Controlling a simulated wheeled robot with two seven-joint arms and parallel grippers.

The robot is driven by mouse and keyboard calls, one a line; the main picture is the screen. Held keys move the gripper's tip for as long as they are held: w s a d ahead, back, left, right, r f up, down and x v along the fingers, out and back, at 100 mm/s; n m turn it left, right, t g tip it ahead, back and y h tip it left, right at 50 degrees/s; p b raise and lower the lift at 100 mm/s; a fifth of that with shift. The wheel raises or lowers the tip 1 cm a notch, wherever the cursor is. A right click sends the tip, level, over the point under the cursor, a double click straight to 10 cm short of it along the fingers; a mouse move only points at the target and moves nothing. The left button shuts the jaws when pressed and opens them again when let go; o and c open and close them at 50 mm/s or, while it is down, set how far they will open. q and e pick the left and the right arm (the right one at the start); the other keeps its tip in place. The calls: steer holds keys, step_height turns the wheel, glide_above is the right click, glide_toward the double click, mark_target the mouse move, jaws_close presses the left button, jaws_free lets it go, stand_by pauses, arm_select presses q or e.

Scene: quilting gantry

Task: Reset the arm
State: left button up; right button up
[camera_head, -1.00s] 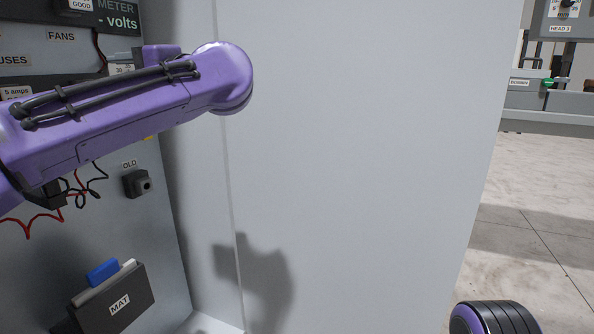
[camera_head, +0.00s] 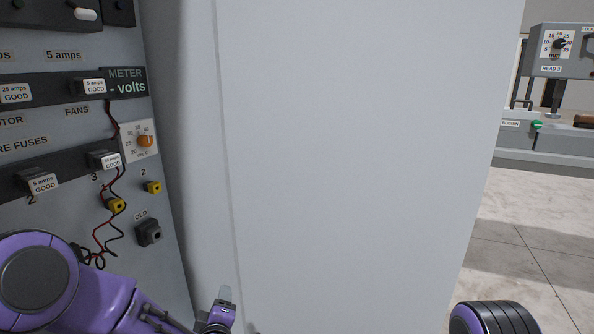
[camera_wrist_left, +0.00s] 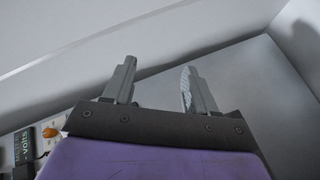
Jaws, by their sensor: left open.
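My left arm comes in low at the left of the head view, in front of the lower fuse panel. The tip of my left gripper (camera_head: 224,294) shows at the bottom, close to the pale cabinet side wall (camera_head: 340,150). In the left wrist view the left gripper (camera_wrist_left: 158,85) is open, its two fingers apart with nothing between them, facing plain grey surfaces. My right gripper is not in view; only a dark, ribbed purple part of mine shows at the bottom right.
The fuse panel carries several labelled fuses, a METER display (camera_head: 126,83), a dial with an orange knob (camera_head: 145,141), yellow sockets (camera_head: 152,187) with red and black wires, and an OLD holder (camera_head: 149,232). A grey machine (camera_head: 562,50) stands beyond clear floor at right.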

arm_select(q)
steer(key=s+a+f+m+g+p, duration=0.2)
steer(key=s+g+p, duration=0.1)
steer(key=s, duration=0.4)
steer(key=s+a+f+m+g+p, duration=0.2)
steer(key=s+f+m+p, duration=0.1)
steer(key=s, duration=0.4)
steer(key=s+a+f+m+g+p, duration=0.2)
steer(key=s+g+p, duration=0.15)
steer(key=s, duration=0.45)
steer(key=s+a+g+p, duration=0.1)
steer(key=s+a+p, duration=0.1)
steer(key=s, duration=0.3)
steer(key=s+a+r+g+p, duration=0.1)
steer(key=s+a+p, duration=0.1)
steer(key=s, duration=0.3)
steer(key=s+a+r+m+g+p, duration=0.1)
steer(key=s+p, duration=0.3)
steer(key=s, duration=0.2)
steer(key=shift+a+r, duration=0.25)
steer(key=shift+a, duration=0.15)
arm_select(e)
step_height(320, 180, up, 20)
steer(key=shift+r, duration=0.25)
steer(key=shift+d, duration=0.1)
